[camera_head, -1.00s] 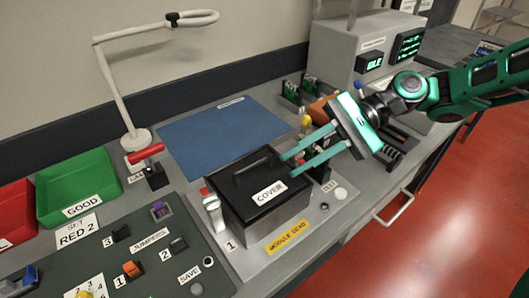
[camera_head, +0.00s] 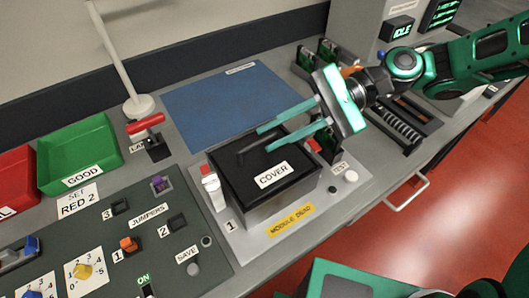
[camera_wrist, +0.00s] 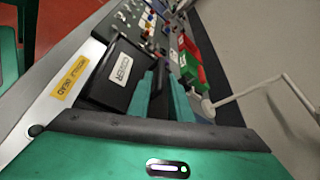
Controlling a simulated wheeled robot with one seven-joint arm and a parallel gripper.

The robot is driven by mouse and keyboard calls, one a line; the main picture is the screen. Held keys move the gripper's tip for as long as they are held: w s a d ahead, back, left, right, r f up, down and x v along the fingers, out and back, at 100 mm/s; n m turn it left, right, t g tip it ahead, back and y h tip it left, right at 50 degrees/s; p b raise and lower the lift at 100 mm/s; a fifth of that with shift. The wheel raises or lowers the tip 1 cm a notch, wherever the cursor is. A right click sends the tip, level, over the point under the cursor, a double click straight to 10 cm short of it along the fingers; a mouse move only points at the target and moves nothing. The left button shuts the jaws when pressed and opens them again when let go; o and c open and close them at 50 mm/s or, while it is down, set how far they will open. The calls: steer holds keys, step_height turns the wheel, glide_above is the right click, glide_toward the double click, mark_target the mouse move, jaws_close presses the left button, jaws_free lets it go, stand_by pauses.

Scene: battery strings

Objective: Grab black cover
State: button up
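The black cover (camera_head: 245,182), labelled COVER, sits on a grey base marked MODULE DEAD at the bench front, with a raised dark handle on top. My gripper (camera_head: 263,140) reaches over the cover from the right, its two green fingers apart and their tips at or just above the handle. In the wrist view the cover (camera_wrist: 105,85) lies left of the fingers (camera_wrist: 165,80), with a dark strip between them. I cannot tell whether the fingertips touch the cover.
A red-handled lever (camera_head: 147,125) and a white-bodied, red-topped switch (camera_head: 213,188) stand to the left. A green bin (camera_head: 80,150) is farther left. A blue mat (camera_head: 225,105) lies clear behind the cover. A jumper panel (camera_head: 130,225) is at front left.

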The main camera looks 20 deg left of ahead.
mark_target(270, 136)
steer(key=shift+x, duration=1.7)
jaws_close()
steer(key=shift+r, duration=0.15)
